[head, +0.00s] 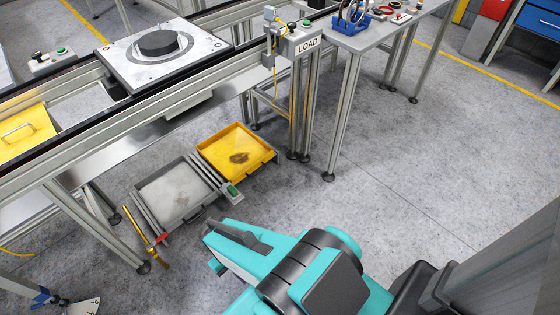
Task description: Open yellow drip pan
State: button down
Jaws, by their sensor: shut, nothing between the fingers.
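The yellow drip pan (268,158) is a shallow tray low by the floor, in front of the conveyor frame and left of the LOAD post. Its inside is uncovered and shows a dark brown stain. A similar grey pan (150,190) lies just left of it, with metal rails between them. My teal and dark grey arm reaches in from the lower right, in front of the pans and apart from them in the picture. I cannot make out my gripper's fingers; the arm's own links seem to hide them.
A small box with a green button (231,192) stands at the pans' near corner. Conveyor legs (98,232) and the LOAD post (302,110) flank the pans. The floor to the right is clear.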

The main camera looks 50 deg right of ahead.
aim_at(234, 152)
jog(key=u, duration=0.85)
jog(key=k, duration=0.1)
jog(key=z, duration=2.3)
jog(key=k, duration=0.75)
jog(key=u, duration=0.4)
jog(key=i, duration=0.5)
jog(key=z, duration=0.1)
